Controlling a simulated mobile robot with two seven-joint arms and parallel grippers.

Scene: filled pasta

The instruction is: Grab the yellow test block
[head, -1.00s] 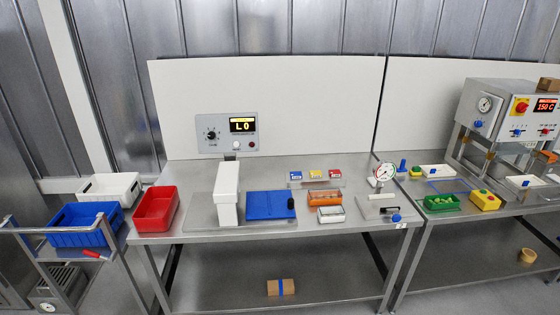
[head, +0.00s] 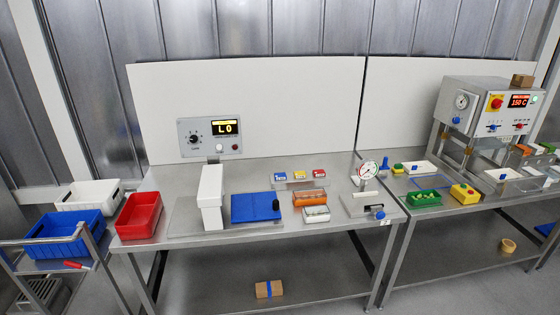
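A small rack (head: 297,184) stands toward the back of the left bench. Three small blocks or labelled pieces sit in a row on it: a blue one (head: 280,177), a yellow one (head: 299,175) in the middle and a red one (head: 319,173) at the right. The yellow one looks like the yellow test block, but it is too small to be sure. Neither of my grippers is in view.
The left bench (head: 270,232) also holds a red bin (head: 138,215), a white upright device (head: 210,197), a blue plate (head: 256,207), orange (head: 309,197) and clear (head: 316,214) boxes and a dial gauge (head: 367,170). A cart with a blue bin (head: 65,232) stands left.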

